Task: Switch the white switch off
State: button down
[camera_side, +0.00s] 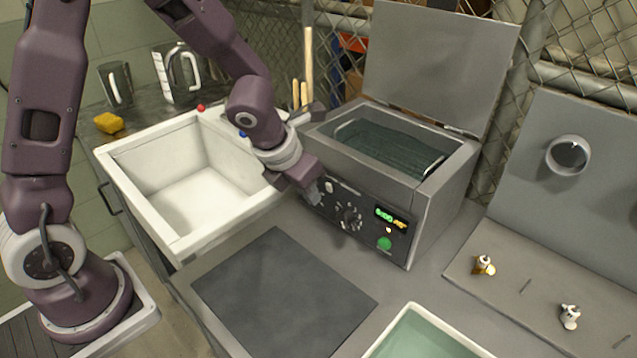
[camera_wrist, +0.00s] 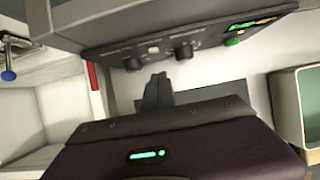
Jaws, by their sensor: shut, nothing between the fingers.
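The white switch (camera_side: 328,187) is a small pale rocker on the dark front panel of the grey tank unit (camera_side: 440,215). It also shows in the wrist view (camera_wrist: 153,50), between two dark knobs. Whether it is set on or off is too small to tell. My gripper (camera_side: 314,194) is shut and empty, just in front of the left end of the panel, close to the switch. Its fingers show in the wrist view (camera_wrist: 157,88), below the switch in the picture. I cannot tell whether they touch the panel.
A dark knob (camera_side: 349,217), a lit display (camera_side: 391,216) and a green button (camera_side: 384,243) are on the panel. The tank lid (camera_side: 440,65) is raised. A white sink (camera_side: 135,165) stands left, a dark mat (camera_side: 280,295) in front, and a water tray (camera_side: 425,335) at lower right.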

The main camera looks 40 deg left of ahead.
aim_at(328, 187)
jog(key=shift+w+r, duration=0.15)
jog(key=shift+w, duration=0.5)
jog(key=shift+w+r, duration=0.15)
jog(key=shift+w, duration=0.45)
jog(key=shift+w+r, duration=0.2)
jog(key=shift+w, duration=0.15)
jog(key=shift+w+r, duration=0.1)
jog(key=shift+r, duration=0.7)
